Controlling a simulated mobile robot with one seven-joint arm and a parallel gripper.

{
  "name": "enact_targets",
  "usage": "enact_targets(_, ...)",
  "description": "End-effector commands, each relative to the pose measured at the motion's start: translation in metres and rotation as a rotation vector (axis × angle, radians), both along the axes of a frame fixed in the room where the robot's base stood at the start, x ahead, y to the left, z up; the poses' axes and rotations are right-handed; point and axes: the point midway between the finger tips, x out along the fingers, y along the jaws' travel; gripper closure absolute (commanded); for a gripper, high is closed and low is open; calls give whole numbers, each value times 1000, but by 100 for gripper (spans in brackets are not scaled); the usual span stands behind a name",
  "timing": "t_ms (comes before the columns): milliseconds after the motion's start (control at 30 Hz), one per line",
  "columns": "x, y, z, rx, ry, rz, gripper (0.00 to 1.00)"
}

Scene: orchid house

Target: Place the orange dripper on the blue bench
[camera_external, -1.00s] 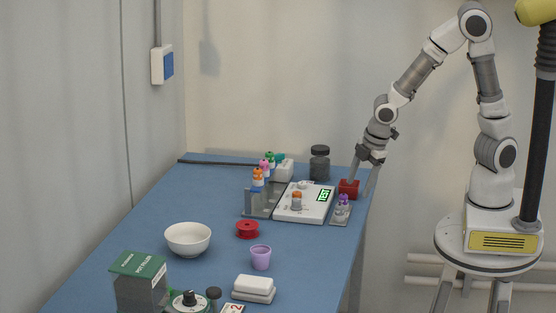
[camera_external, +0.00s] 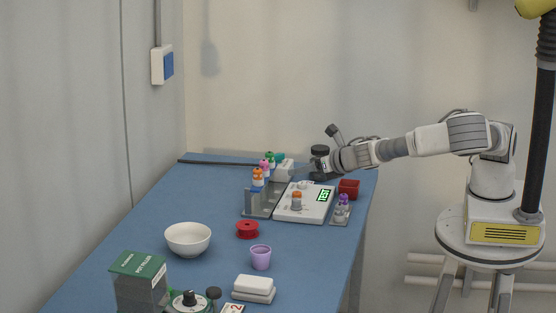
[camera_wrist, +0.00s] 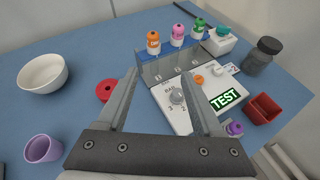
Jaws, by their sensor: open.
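The orange dripper (camera_external: 258,175), a small white bottle with an orange cap, stands upright in a grey rack (camera_external: 262,212) on the blue bench (camera_external: 205,210). It also shows in the wrist view (camera_wrist: 153,42), at the left of a row with a pink (camera_wrist: 178,35) and a green dripper (camera_wrist: 198,28). My gripper (camera_wrist: 160,73) is open, with nothing between its fingers. In the outside view it reaches in from the right over the back of the bench, right of the dripper and apart from it.
A white test device (camera_external: 308,211) lies right of the rack. A purple-capped dripper (camera_external: 342,208), a red box (camera_external: 349,189) and a dark jar (camera_wrist: 263,55) are nearby. A red spool (camera_external: 247,230), bowl (camera_external: 188,240) and purple cup (camera_external: 260,258) stand nearer.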

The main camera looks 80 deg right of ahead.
Motion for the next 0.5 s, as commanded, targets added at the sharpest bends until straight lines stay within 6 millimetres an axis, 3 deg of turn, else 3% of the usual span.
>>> enact_targets(167, 9, 12, 10, -78, -11, 70, 32)
enact_targets(500, 51, -10, -10, -79, -10, 70, 32)
